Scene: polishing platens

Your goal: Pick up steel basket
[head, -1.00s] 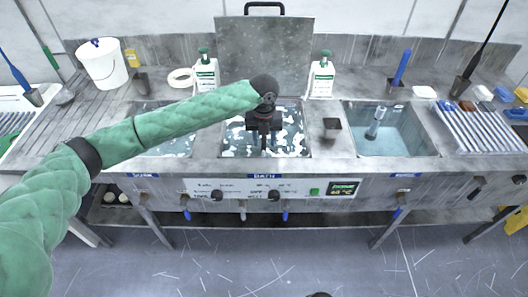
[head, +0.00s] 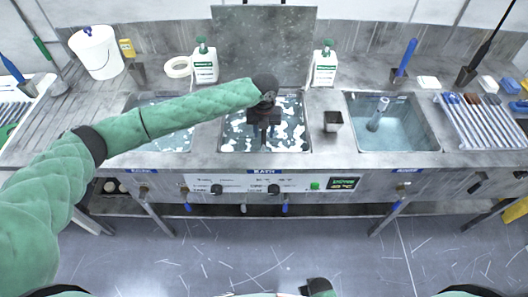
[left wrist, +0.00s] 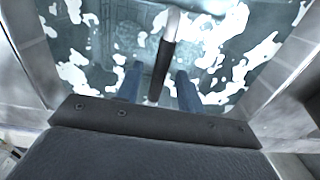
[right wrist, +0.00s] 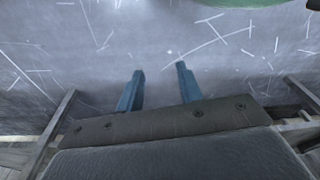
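The steel basket (left wrist: 205,55) lies in the foamy water of the middle sink, and only blurred parts of it show in the left wrist view. Its upright handle has a black grip (left wrist: 164,60), which stands between the fingers of my left gripper (left wrist: 158,88). Those fingers are apart, with gaps on both sides of the grip. In the head view my left gripper (head: 264,138) points down over the middle sink and hides the handle. My right gripper (right wrist: 160,75) is open and empty above the floor in the right wrist view.
The middle sink (head: 230,149) has a raised steel panel (head: 262,45) behind it and white bottles (head: 204,66) on either side. A dark cup (head: 333,121) stands between it and the right sink (head: 395,125). A ribbed rack (head: 490,125) lies at far right.

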